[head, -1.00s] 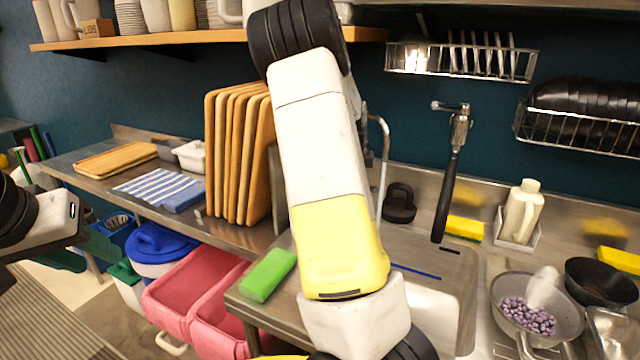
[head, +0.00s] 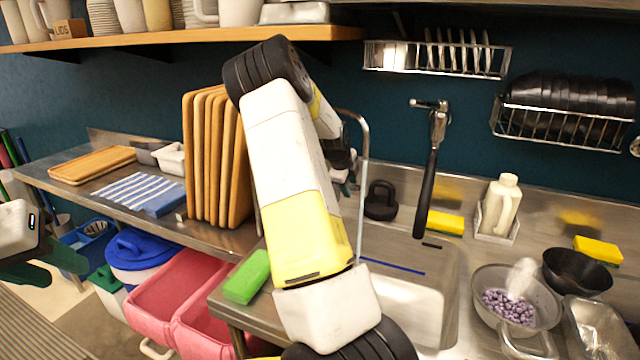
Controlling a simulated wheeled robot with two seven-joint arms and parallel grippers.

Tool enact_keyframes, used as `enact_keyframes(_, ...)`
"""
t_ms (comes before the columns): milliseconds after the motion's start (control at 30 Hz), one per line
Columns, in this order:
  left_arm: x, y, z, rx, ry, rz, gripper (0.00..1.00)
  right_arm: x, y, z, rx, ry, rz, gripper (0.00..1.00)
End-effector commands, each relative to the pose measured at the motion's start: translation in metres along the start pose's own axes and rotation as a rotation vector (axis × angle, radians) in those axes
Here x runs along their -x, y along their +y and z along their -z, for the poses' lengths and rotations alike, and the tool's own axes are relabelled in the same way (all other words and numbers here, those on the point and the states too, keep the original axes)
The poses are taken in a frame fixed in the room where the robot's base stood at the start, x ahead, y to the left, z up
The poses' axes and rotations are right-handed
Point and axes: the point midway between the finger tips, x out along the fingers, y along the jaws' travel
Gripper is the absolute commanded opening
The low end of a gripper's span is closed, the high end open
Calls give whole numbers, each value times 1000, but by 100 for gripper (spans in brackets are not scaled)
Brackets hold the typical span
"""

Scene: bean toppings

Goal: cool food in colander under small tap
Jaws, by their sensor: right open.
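A metal colander (head: 545,312) holds purple beans (head: 508,307) at the lower right. A whitish plume or object (head: 521,278) shows above the beans; I cannot tell which. A thin curved silver tap (head: 362,190) rises behind the sink (head: 405,310). A second tap with a long black handle (head: 428,185) is on the wall right of it. My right gripper (head: 345,178) is open near the curved tap, mostly hidden behind my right arm and well left of the colander. My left gripper (head: 46,266) is at the left edge, its dark fingers apart and empty, far from the colander.
A black bowl (head: 577,273) and a metal tray (head: 598,325) stand beside the colander. Upright cutting boards (head: 215,160) and a green block (head: 246,277) are left of my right arm. A soap bottle (head: 501,205) and yellow sponge (head: 445,223) line the back. A wire rack (head: 565,125) hangs above.

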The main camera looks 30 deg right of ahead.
Motion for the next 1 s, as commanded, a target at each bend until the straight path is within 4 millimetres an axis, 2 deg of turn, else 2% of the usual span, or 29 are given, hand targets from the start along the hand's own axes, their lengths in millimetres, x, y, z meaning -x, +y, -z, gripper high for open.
enact_keyframes(133,0,0,0,0,0,0,36,0,0,0,1,0,0,38)
enact_keyframes(333,0,0,0,0,0,0,36,0,0,0,1,0,0,0)
enact_keyframes(1000,0,0,0,0,0,0,36,0,0,0,1,0,-1,0)
